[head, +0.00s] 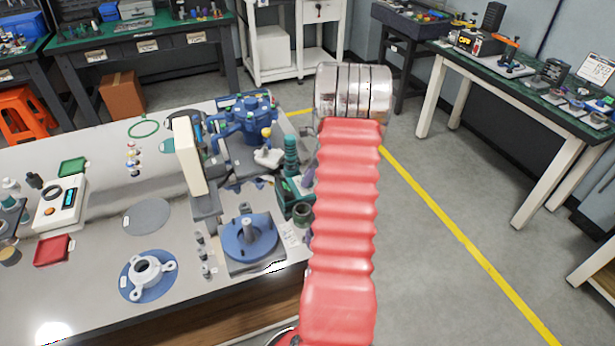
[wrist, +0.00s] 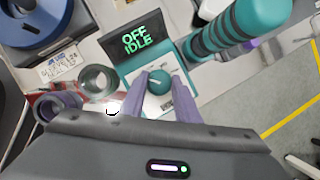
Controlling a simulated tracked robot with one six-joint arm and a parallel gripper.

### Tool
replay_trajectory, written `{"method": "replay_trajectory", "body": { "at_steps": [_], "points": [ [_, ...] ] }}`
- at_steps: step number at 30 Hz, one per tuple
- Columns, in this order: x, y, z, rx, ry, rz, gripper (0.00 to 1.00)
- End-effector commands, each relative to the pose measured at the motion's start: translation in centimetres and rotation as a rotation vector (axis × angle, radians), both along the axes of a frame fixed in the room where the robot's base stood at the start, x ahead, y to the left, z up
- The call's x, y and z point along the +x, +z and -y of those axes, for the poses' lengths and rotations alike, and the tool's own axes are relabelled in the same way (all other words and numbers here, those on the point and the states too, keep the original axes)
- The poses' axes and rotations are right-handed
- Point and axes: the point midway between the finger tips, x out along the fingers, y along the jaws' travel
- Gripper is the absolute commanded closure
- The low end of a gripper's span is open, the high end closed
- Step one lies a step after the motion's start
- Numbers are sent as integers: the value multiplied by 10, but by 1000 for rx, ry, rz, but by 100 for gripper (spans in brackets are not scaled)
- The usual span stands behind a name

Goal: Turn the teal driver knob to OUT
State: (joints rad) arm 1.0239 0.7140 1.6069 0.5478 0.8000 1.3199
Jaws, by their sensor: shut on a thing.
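The teal driver knob (wrist: 160,82) sits on a white dial plate on the driver box (wrist: 178,64). The purple fingers of my gripper (wrist: 161,85) stand on either side of the knob and are shut on it. A pale mark shows on the knob, but the dial's labels are too small to read. The box's black display (wrist: 137,40) reads "OFF IDLE" in green. In the head view my red arm hides most of my gripper, and the knob cannot be made out.
A ribbed teal column (wrist: 228,32) rises beside the driver box; it also shows in the head view (head: 291,155). A grey ring (wrist: 98,80) and a purple roll (wrist: 58,104) lie left of the box. A blue round fixture (head: 250,238) stands nearby on the bench.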

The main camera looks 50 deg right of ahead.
Motion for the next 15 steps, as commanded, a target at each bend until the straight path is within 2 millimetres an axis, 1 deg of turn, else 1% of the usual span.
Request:
{"method": "replay_trajectory", "body": {
  "at_steps": [8, 15],
  "points": [
    [1, 0, 3, -4, 148, 2, 93],
    [2, 0, 5, -5, 338, 2, 93]
  ]
}}
